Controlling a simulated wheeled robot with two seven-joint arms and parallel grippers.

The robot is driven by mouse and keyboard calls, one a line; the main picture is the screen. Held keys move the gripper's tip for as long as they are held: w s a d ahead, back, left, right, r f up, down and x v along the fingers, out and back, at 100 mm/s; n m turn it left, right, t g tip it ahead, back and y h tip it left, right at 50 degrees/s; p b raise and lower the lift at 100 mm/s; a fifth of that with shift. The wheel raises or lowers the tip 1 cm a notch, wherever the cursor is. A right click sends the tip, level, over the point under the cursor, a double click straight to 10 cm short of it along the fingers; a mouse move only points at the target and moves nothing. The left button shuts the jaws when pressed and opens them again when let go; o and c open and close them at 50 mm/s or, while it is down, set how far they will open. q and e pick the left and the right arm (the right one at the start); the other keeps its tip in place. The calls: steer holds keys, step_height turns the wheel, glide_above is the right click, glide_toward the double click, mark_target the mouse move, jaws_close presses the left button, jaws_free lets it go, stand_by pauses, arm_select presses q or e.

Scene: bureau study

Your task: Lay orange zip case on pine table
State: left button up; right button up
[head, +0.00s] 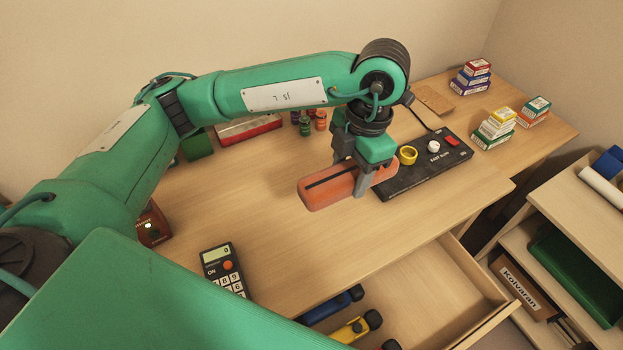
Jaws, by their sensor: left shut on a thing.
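The orange zip case (324,194) is a rounded orange block with a dark stripe along its top. My left gripper (358,178) points down and is shut on it, with a finger on each side. The case is level, over the light wood desk top (250,230), which looks like the pine table. I cannot tell whether its underside touches the wood. My right gripper is not in view.
A calculator (223,268) lies at the front left. An open drawer (440,285) holds blue and yellow items. Small boxes stand at the back right. Desk left of the case is clear.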

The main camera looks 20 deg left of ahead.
arm_select(q)
step_height(320, 180, down, 19)
steer(key=shift+p, duration=0.6)
steer(key=shift+f, duration=0.4)
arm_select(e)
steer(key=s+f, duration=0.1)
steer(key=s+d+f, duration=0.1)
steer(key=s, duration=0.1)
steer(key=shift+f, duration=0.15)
arm_select(q)
steer(key=shift+f, duration=0.1)
